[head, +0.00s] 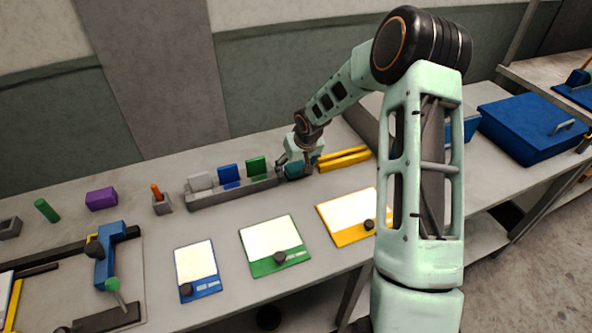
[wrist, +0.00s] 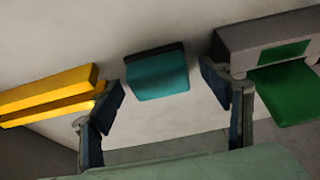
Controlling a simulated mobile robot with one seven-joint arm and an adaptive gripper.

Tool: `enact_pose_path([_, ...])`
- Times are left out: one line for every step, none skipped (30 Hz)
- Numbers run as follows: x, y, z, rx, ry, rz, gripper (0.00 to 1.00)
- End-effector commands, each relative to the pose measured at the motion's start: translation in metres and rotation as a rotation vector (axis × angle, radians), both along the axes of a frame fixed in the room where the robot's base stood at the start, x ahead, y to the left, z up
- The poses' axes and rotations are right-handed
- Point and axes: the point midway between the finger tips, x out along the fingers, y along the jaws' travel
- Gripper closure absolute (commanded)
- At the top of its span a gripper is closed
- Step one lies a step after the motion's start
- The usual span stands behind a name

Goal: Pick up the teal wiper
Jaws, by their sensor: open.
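The teal wiper (wrist: 157,75) is a small teal block with a dark edge. In the wrist view it lies on the bench top, between and beyond the two fingertips of my gripper (wrist: 163,88). My gripper is open, with a finger on each side of the wiper and a visible gap to it. In the head view the teal wiper (head: 294,170) shows just under my gripper (head: 298,162), partly hidden by it, at the right end of the grey rack.
A grey rack (head: 235,192) holds a green block (head: 257,165), a blue block (head: 229,174) and a light grey block. Yellow bars (head: 343,159) lie close on the other side. Coloured boards with black knobs lie in front. A blue case (head: 530,128) stands at the right.

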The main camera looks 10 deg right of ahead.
Motion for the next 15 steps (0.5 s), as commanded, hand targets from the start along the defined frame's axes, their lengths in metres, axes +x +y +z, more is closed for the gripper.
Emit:
enact_pose_path([-0.0001, 0.0001, 0.0001, 0.0, 0.0, 0.0, 0.31])
enact_pose_path([-0.0001, 0.0001, 0.0002, 0.0, 0.0, 0.0, 0.34])
enact_pose_path([-0.0001, 0.0001, 0.0002, 0.0, 0.0, 0.0, 0.39])
enact_pose_path([-0.0001, 0.0001, 0.0002, 0.0, 0.0, 0.0, 0.42])
enact_pose_path([-0.0001, 0.0001, 0.0002, 0.0, 0.0, 0.0, 0.45])
enact_pose_path([-0.0001, 0.0001, 0.0003, 0.0, 0.0, 0.0, 0.5])
enact_pose_path([-0.0001, 0.0001, 0.0003, 0.0, 0.0, 0.0, 0.53])
enact_pose_path([-0.0001, 0.0001, 0.0003, 0.0, 0.0, 0.0, 0.56])
enact_pose_path([-0.0001, 0.0001, 0.0003, 0.0, 0.0, 0.0, 0.61])
enact_pose_path([-0.0001, 0.0001, 0.0003, 0.0, 0.0, 0.0, 0.64])
enact_pose_path([-0.0001, 0.0001, 0.0003, 0.0, 0.0, 0.0, 0.68])
enact_pose_path([-0.0002, 0.0001, 0.0004, 0.0, 0.0, 0.0, 0.72])
enact_pose_path([-0.0002, 0.0001, 0.0004, 0.0, 0.0, 0.0, 0.75])
enact_pose_path([0.0001, 0.0001, 0.0007, 0.0, -0.001, 0.0, 0.76])
enact_pose_path([0.0001, 0.0001, 0.0007, 0.0, -0.001, 0.0, 0.76])
